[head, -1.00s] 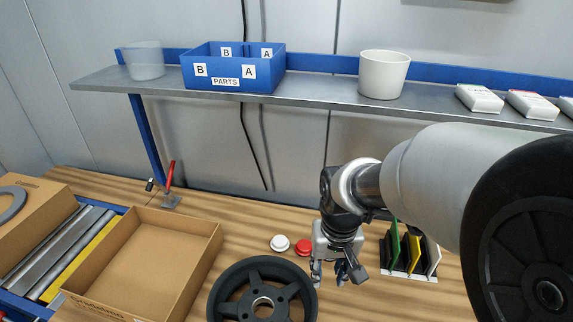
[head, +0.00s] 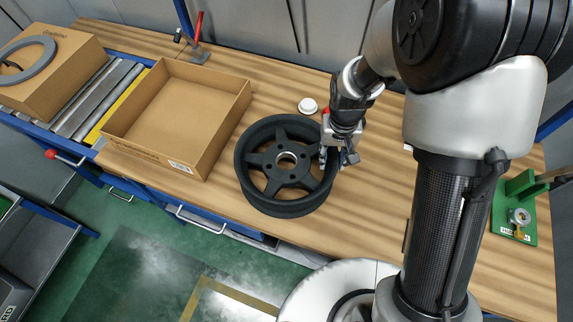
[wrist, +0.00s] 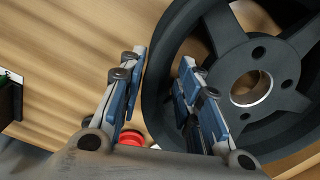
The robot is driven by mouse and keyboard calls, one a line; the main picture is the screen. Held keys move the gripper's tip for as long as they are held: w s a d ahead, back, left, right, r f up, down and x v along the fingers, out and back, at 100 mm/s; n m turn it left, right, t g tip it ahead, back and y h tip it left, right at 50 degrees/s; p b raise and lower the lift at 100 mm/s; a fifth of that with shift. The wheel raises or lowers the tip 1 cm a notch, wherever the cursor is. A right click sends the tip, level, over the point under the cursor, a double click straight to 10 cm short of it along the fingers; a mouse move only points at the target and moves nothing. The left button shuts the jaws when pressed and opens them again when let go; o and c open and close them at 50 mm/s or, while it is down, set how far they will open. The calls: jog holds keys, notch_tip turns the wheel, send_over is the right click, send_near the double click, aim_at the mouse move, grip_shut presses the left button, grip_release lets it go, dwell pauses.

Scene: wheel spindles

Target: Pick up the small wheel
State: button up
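The black five-spoke wheel (head: 270,165) lies flat on the wooden workbench, hub hole facing up, in the middle of the head view. It also fills the right of the wrist view (wrist: 225,35). My gripper (head: 340,156) points down at the wheel's right rim. In the wrist view my gripper (wrist: 163,58) is open, with one finger outside the rim and the other over the wheel's inner side. The rim wall lies between the fingers. I cannot tell whether either finger touches it.
An open, empty cardboard box (head: 176,117) stands left of the wheel. A white button (head: 308,105) and a red one (wrist: 131,138) sit close behind the wheel, near my gripper. A green stand (head: 515,205) is at the far right. The bench's front edge is near the wheel.

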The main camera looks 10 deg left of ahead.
notch_tip(320, 180, down, 6)
jog(key=shift+f+b, duration=0.1)
jog(key=shift+b, duration=0.85)
jog(key=shift+c, duration=0.5)
grip_shut()
